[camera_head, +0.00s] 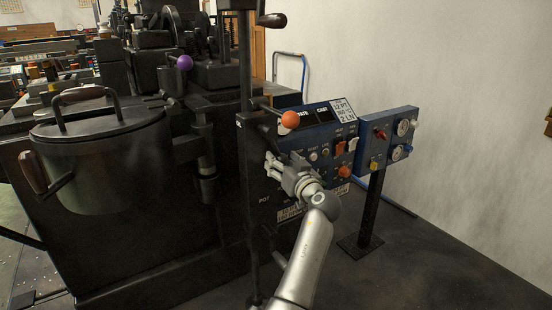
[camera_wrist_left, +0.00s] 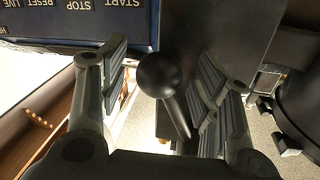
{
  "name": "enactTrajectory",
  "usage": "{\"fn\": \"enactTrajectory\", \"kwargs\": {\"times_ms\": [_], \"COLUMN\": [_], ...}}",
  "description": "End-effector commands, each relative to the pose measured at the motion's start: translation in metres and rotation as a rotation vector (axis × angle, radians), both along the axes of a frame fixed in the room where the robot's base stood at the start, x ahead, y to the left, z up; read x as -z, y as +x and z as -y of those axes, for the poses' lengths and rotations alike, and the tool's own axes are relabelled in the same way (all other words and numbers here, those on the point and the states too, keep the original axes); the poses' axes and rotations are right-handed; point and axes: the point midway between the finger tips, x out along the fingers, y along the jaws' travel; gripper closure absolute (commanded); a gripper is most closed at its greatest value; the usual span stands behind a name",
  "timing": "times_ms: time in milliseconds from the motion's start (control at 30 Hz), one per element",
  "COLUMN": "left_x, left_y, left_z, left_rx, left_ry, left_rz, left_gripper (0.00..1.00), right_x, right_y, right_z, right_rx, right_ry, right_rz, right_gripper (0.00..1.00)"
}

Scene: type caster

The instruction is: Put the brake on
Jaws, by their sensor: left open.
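In the left wrist view a black ball knob (camera_wrist_left: 158,74) on a short dark lever stands between the two fingers of my left gripper (camera_wrist_left: 163,62). The fingers are apart, and I see no clear grip on the knob. In the head view my left gripper (camera_head: 271,164) is in front of the blue control panel (camera_head: 318,121), at its left part, and hides some of it. The black knob is not clear there. A lever with an orange ball (camera_head: 290,119) sticks out above the gripper. No label in view names the brake. My right gripper is not in view.
A lever with a purple ball (camera_head: 185,62) is on the dark machine behind. A large dark pot (camera_head: 104,160) with a lid is at left. A blue gauge box (camera_head: 388,138) on a post is right of the panel. The floor at lower right is clear.

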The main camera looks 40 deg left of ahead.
Motion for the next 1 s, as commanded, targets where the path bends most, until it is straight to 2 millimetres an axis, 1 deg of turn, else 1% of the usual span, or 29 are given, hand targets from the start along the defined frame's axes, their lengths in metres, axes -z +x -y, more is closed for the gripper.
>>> {"fn": "enactTrajectory", "kwargs": {"times_ms": [333, 367, 700, 800, 1000], "left_x": [0.0, 0.0, -0.0002, -0.0004, -0.0009], "left_y": [0.0004, 0.0004, 0.0007, 0.0008, 0.0009], "left_z": [0.0015, 0.0015, 0.0018, 0.0021, 0.0011], "left_rx": [0.0, 0.0, 0.002, 0.002, 0.003], "left_ry": [0.0, 0.0, 0.001, 0.001, 0.004], "left_rz": [0.0, 0.0, 0.0, 0.0, -0.004], "left_gripper": [0.42, 0.45, 0.89, 1.0, 1.0], "right_x": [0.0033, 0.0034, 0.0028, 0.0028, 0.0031], "right_y": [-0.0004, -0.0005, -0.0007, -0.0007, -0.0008], "right_z": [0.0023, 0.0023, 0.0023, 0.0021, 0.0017], "right_rx": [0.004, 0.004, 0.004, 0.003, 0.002], "right_ry": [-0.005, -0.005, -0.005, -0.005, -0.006], "right_rz": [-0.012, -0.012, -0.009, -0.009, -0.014], "right_gripper": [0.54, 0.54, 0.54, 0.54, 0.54]}}
